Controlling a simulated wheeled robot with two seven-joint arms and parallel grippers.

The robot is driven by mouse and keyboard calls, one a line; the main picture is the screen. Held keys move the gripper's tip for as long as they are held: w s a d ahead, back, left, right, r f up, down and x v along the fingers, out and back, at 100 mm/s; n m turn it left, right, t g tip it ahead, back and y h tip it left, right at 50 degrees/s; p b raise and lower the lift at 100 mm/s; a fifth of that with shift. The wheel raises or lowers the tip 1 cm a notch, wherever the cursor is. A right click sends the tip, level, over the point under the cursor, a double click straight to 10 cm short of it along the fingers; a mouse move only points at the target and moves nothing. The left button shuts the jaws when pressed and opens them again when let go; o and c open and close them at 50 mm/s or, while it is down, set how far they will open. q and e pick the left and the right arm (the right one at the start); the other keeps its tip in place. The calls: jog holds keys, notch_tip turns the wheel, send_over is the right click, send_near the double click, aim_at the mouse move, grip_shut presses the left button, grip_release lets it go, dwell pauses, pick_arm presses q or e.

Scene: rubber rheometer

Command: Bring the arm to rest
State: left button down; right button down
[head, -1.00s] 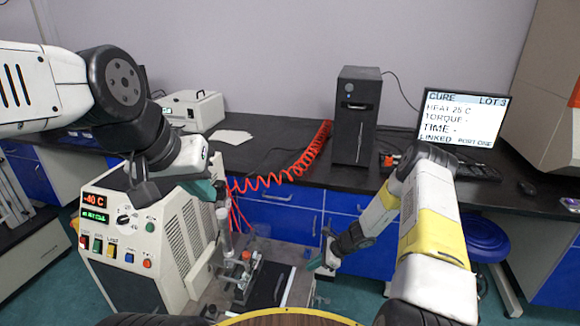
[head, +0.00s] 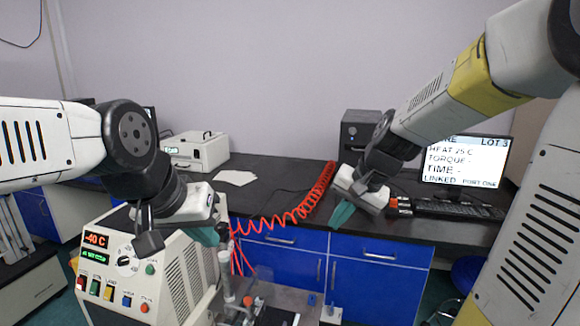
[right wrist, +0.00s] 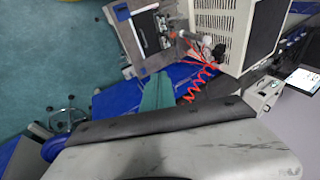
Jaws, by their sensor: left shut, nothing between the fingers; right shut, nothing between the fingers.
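My left gripper (head: 205,236) is shut and empty, with teal fingertips, in front of and above the white machine (head: 190,240) with a "-40 C" display. My right gripper (head: 341,214) is shut and empty. It hangs in the air with teal fingertips pointing down, in front of the black bench's edge and the blue cabinets. In the right wrist view its teal fingers (right wrist: 157,92) are together with nothing between them. My right arm comes in from the upper right and hides part of the black computer tower (head: 357,132).
The black bench (head: 285,180) carries a white box (head: 196,150), papers (head: 235,177), a monitor (head: 465,162) and a keyboard (head: 455,208). A red coiled hose (head: 312,200) runs from the bench to the machine. Blue cabinets (head: 372,275) stand below. A metal fixture (head: 247,300) is at the bottom.

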jog(key=s+d+r+n+t+h, duration=0.1)
jog(key=s+r+n, duration=0.1)
jog(key=s, duration=0.5)
jog(key=s+d+r+n+t, duration=0.1)
jog(key=s+d+r+n, duration=0.1)
jog(key=s, duration=0.5)
jog(key=shift+s+d+r+n+h, duration=0.2)
jog(key=shift+s+r+n+h, duration=0.15)
jog(key=shift+r, duration=0.45)
jog(key=shift+a, duration=0.1)
